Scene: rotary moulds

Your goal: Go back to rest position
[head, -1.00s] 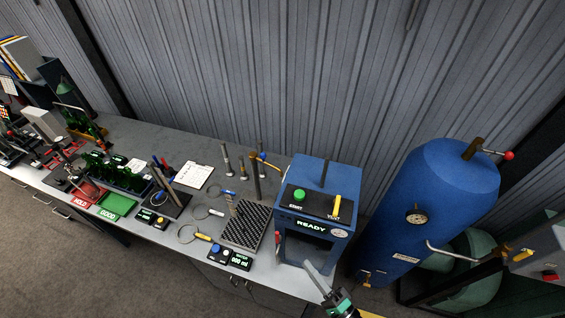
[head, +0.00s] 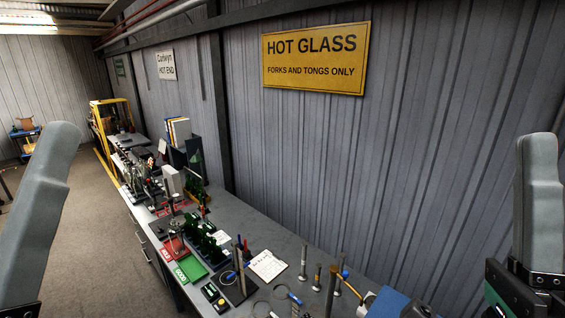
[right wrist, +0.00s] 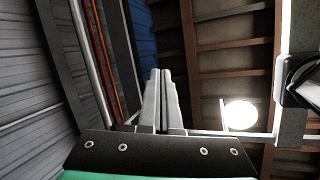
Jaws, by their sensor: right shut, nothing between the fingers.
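My right gripper (head: 538,142) points upward at the right edge of the head view, with its grey fingers, black bracket and some green below. In the right wrist view its two fingers (right wrist: 161,73) are together with nothing between them, pointing toward the ceiling. My left gripper (head: 66,132) shows as a large grey finger shape at the left edge of the head view, also upright. Its body is cut off, so its opening is hidden. Both are apart from the bench (head: 238,213).
The bench runs away along the ribbed wall, carrying green glassware (head: 203,240), a red pad (head: 174,249), a green pad (head: 190,268), a white sheet (head: 267,265) and upright metal rods (head: 304,262). A yellow sign (head: 315,60) hangs above. Open floor (head: 90,220) lies left.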

